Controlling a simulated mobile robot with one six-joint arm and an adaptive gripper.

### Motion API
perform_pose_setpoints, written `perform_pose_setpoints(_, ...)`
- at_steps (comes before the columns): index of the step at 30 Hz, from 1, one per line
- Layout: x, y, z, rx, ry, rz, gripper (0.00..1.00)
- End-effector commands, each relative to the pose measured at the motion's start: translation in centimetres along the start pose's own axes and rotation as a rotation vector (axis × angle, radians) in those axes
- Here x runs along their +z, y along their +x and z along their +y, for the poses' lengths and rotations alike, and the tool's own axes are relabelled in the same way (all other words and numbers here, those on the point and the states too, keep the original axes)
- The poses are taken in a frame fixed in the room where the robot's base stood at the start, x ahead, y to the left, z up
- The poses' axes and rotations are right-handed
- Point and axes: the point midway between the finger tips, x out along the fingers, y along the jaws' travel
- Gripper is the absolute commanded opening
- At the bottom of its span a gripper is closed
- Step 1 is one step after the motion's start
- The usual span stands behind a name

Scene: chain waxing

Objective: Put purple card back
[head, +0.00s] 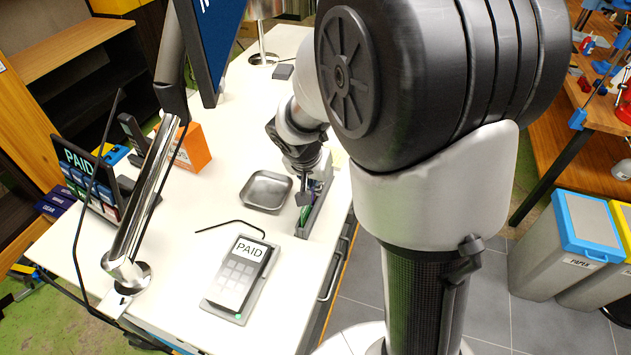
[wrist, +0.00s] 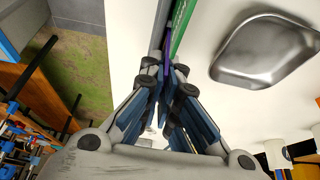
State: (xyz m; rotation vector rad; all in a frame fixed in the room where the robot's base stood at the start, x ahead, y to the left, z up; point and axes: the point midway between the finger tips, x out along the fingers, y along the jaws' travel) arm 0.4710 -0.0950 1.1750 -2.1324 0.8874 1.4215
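My gripper (wrist: 166,72) points down at a narrow grey holder (head: 317,212) on the right edge of the white counter. In the wrist view its fingers are close together, with a thin purple card (wrist: 168,62) edge-on between the tips. The purple card is in line with the holder, beside a green card (wrist: 182,25); how deep it sits is hidden. The green card also shows beneath my gripper in the head view (head: 306,213). A card terminal (head: 235,280) with "PAID" on its display lies nearer on the counter.
A shallow metal tray (head: 266,190) lies just left of the holder and also shows in the wrist view (wrist: 262,50). An orange box (head: 192,147), a monitor on a chrome post (head: 150,190) and a "PAID" display (head: 85,170) stand further left. Bins (head: 565,245) stand right.

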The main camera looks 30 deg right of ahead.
Motion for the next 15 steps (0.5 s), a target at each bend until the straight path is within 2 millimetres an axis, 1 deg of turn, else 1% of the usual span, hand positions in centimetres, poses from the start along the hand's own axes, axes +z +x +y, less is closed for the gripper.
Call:
perform_pose_setpoints(6,0.14,0.36,-0.01,0.0,0.0,0.0,0.0)
perform_pose_setpoints(7,0.11,0.26,0.0,0.0,0.0,0.0,0.04)
perform_pose_setpoints(15,0.08,0.19,0.0,0.0,0.0,0.0,0.22)
